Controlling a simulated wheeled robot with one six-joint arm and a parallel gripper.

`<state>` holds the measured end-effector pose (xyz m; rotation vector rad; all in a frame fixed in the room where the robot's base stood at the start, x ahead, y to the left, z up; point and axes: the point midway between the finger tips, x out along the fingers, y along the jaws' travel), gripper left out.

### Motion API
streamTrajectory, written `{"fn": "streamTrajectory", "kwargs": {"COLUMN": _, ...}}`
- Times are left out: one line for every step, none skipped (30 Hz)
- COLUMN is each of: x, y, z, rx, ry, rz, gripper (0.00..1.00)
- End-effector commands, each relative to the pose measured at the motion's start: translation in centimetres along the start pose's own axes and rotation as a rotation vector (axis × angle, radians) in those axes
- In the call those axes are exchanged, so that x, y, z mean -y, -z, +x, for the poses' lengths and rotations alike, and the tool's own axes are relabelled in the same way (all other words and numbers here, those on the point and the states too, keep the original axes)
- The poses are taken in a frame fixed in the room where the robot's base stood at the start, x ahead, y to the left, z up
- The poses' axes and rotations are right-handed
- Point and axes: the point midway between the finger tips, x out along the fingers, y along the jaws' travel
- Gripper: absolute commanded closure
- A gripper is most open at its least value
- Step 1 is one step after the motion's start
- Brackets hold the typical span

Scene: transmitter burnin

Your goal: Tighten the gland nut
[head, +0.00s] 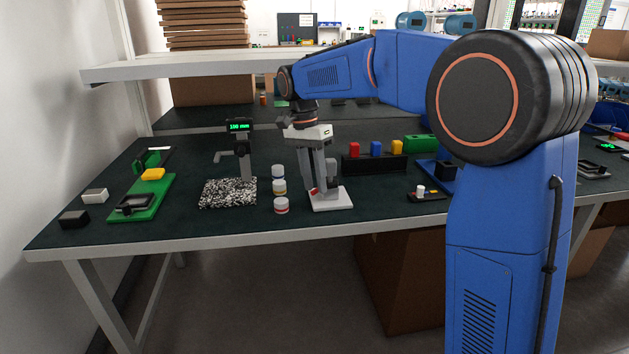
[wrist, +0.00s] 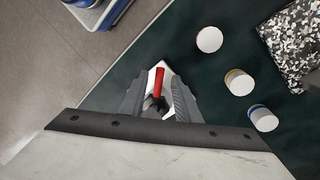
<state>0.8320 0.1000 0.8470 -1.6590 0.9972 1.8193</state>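A small fixture with a white base (head: 332,200) stands near the front edge of the bench, and a corner of that base shows in the wrist view (wrist: 164,66). A red bar (wrist: 159,80) rises from it, with a dark, lobed part (wrist: 155,104) beside it. I cannot tell for certain which part is the gland nut. My gripper (head: 317,189) points down over the fixture. In the wrist view my gripper's (wrist: 158,92) fingers stand apart, either side of the red bar and dark part. I see no clear contact. The fingers hide part of the fixture in the head view.
Several round white-topped containers (head: 280,188) stand just left of the fixture. Left of them is a speckled block (head: 228,193) under a gauge reading in mm (head: 239,127). A dark rack (head: 375,163) with coloured blocks stands behind right. A green tray (head: 150,188) is far left.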

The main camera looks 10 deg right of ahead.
Motion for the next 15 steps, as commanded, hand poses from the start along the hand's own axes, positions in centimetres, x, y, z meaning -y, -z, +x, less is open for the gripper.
{"fn": "streamTrajectory", "kwargs": {"x": 0.0, "y": 0.0, "z": 0.0, "rx": 0.0, "ry": 0.0, "rz": 0.0, "gripper": 0.7}}
{"fn": "streamTrajectory", "kwargs": {"x": 0.0, "y": 0.0, "z": 0.0, "rx": 0.0, "ry": -0.001, "rz": 0.0, "gripper": 0.7}}
{"fn": "streamTrajectory", "kwargs": {"x": 0.0, "y": 0.0, "z": 0.0, "rx": 0.0, "ry": -0.001, "rz": 0.0, "gripper": 0.7}}
{"fn": "streamTrajectory", "kwargs": {"x": 0.0, "y": 0.0, "z": -0.1, "rx": 0.0, "ry": -0.001, "rz": 0.0, "gripper": 0.7}}
{"fn": "streamTrajectory", "kwargs": {"x": 0.0, "y": 0.0, "z": -0.2, "rx": 0.0, "ry": -0.001, "rz": 0.0, "gripper": 0.7}}
{"fn": "streamTrajectory", "kwargs": {"x": 0.0, "y": 0.0, "z": -0.4, "rx": 0.0, "ry": -0.001, "rz": 0.0, "gripper": 0.7}}
{"fn": "streamTrajectory", "kwargs": {"x": 0.0, "y": 0.0, "z": -0.6, "rx": 0.0, "ry": -0.001, "rz": 0.0, "gripper": 0.7}}
{"fn": "streamTrajectory", "kwargs": {"x": 0.0, "y": 0.0, "z": -0.9, "rx": 0.0, "ry": -0.001, "rz": -0.001, "gripper": 0.7}}
{"fn": "streamTrajectory", "kwargs": {"x": 0.1, "y": 0.0, "z": -1.4, "rx": 0.0, "ry": 0.0, "rz": -0.001, "gripper": 0.7}}
{"fn": "streamTrajectory", "kwargs": {"x": 0.1, "y": 0.0, "z": -1.9, "rx": 0.0, "ry": 0.001, "rz": -0.001, "gripper": 0.7}}
{"fn": "streamTrajectory", "kwargs": {"x": 0.1, "y": 0.0, "z": -2.3, "rx": 0.0, "ry": 0.0, "rz": -0.001, "gripper": 0.7}}
{"fn": "streamTrajectory", "kwargs": {"x": 0.1, "y": 0.0, "z": -3.0, "rx": -0.001, "ry": 0.001, "rz": -0.001, "gripper": 0.7}}
{"fn": "streamTrajectory", "kwargs": {"x": 0.1, "y": 0.0, "z": -3.6, "rx": -0.001, "ry": 0.001, "rz": -0.001, "gripper": 0.7}}
{"fn": "streamTrajectory", "kwargs": {"x": 0.1, "y": 0.0, "z": -4.2, "rx": 0.0, "ry": 0.001, "rz": -0.001, "gripper": 0.7}}
{"fn": "streamTrajectory", "kwargs": {"x": 0.1, "y": 0.0, "z": -5.0, "rx": -0.001, "ry": 0.002, "rz": -0.001, "gripper": 0.7}}
